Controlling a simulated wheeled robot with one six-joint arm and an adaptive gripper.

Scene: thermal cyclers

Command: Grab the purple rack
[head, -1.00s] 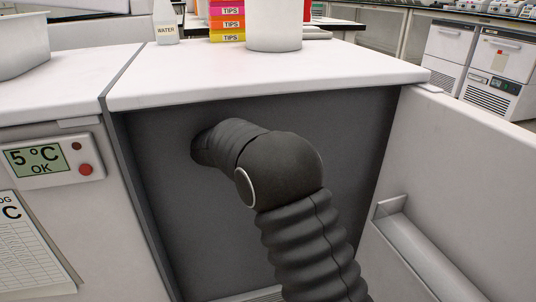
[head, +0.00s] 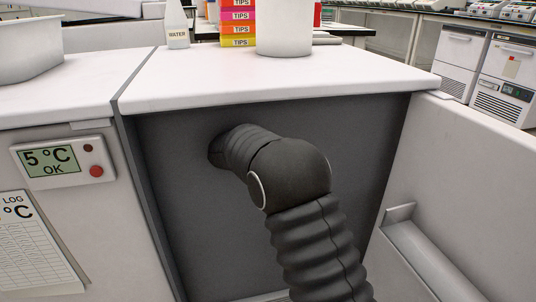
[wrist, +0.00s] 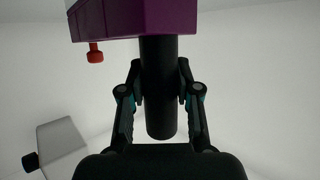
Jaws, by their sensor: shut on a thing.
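The purple rack (wrist: 150,18) shows at the top of the wrist view, cut off by the frame edge. A dark upright cylinder (wrist: 160,110), seemingly its handle, extends from it down between my gripper's fingers. My gripper (wrist: 159,72) is shut on this black part. A small red piece (wrist: 96,55) hangs under the rack's left side. In the head view my arm reaches into the dark open compartment (head: 370,150) under the counter; the rack and my gripper are hidden there.
The open door (head: 460,170) stands to the right, with a ledge on its inner side. The counter (head: 210,75) overhangs the compartment and carries a white container (head: 284,28) and a water bottle (head: 177,28). A grey box (wrist: 62,145) is at lower left in the wrist view.

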